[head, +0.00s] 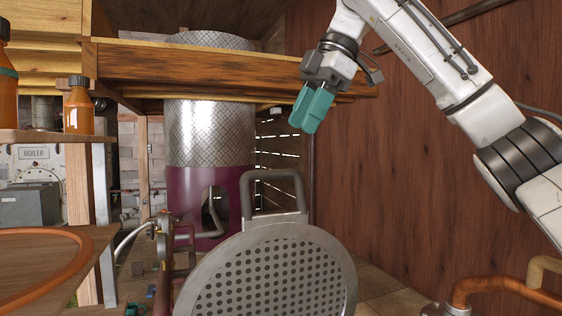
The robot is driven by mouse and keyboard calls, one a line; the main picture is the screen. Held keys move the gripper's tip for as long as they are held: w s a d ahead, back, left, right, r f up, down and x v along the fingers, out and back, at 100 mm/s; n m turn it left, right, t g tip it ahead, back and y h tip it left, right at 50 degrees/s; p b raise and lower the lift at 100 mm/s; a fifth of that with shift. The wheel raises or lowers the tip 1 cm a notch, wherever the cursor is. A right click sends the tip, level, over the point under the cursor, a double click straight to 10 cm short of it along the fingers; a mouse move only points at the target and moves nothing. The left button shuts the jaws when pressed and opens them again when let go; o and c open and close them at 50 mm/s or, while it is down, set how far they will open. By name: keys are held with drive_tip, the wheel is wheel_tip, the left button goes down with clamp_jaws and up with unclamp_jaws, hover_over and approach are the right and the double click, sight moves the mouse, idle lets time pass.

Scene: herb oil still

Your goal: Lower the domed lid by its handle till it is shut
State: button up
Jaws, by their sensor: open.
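The domed lid (270,278) stands raised on edge at the bottom centre, and its flat round face with a perforated plate faces me. Its lower part is cut off by the picture's bottom edge, and its domed side is hidden. Its grey looped handle (272,174) sticks up from the top of the rim. My gripper (308,122), with teal fingers, is open and empty. In the picture it is above and a little right of the handle, apart from it, pointing down and slightly left.
A wooden platform beam (200,68) crosses behind my gripper. A patterned metal column (208,135) with a purple base stands behind the lid. Orange bottles sit on a shelf (50,136) at left. A copper pipe (500,285) lies at lower right, before a wooden wall (430,190).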

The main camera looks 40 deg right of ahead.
sight(285, 170)
drive_tip(key=x, duration=0.9)
drive_tip(key=shift+p, duration=0.4)
clamp_jaws()
